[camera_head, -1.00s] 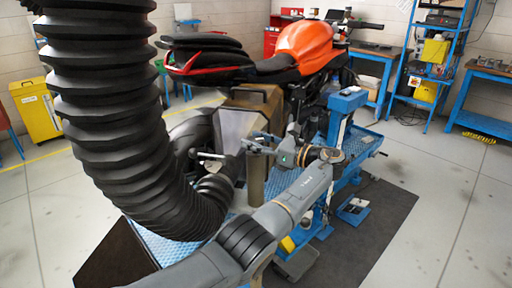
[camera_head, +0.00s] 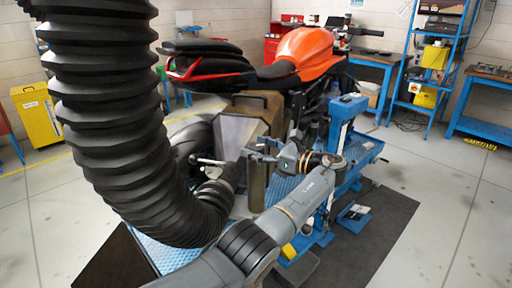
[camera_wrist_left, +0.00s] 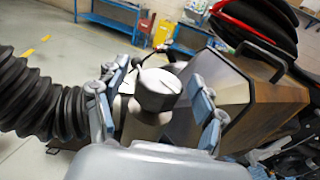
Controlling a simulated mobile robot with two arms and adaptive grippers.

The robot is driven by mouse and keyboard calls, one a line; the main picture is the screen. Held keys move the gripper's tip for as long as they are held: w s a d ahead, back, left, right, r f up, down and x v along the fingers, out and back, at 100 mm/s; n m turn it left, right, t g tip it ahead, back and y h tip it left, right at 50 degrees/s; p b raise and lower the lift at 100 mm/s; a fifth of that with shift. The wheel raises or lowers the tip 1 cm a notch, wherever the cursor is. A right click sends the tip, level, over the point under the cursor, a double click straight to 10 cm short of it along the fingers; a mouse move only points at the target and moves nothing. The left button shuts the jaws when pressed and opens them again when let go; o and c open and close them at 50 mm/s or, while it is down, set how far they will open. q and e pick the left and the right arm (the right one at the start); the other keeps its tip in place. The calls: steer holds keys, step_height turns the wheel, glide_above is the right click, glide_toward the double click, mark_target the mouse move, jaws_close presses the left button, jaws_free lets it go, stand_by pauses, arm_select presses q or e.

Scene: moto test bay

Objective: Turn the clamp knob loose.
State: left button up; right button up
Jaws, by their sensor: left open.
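The clamp knob (camera_wrist_left: 157,88) is a grey round cap in the left wrist view, between the two fingers of my left gripper (camera_wrist_left: 157,105). The fingers have blue-grey pads and stand apart on both sides of it, with gaps showing. In the head view my left gripper (camera_head: 258,151) is open beside the exhaust hose's end, fingers pointing left. A thin grey bar (camera_head: 209,161) shows there near the hose end. The knob itself is hard to make out in that view. The black ribbed hose (camera_head: 115,120) hangs at the left. My right gripper is not in view.
An orange motorcycle (camera_head: 305,45) stands on a blue lift (camera_head: 345,110) behind the gripper. A yellow cabinet (camera_head: 37,115) and blue benches stand farther back.

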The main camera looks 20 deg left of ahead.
mark_target(264, 149)
arm_select(q)
steer(key=d, duration=0.4)
steer(key=s+d, duration=0.1)
steer(key=d, duration=0.2)
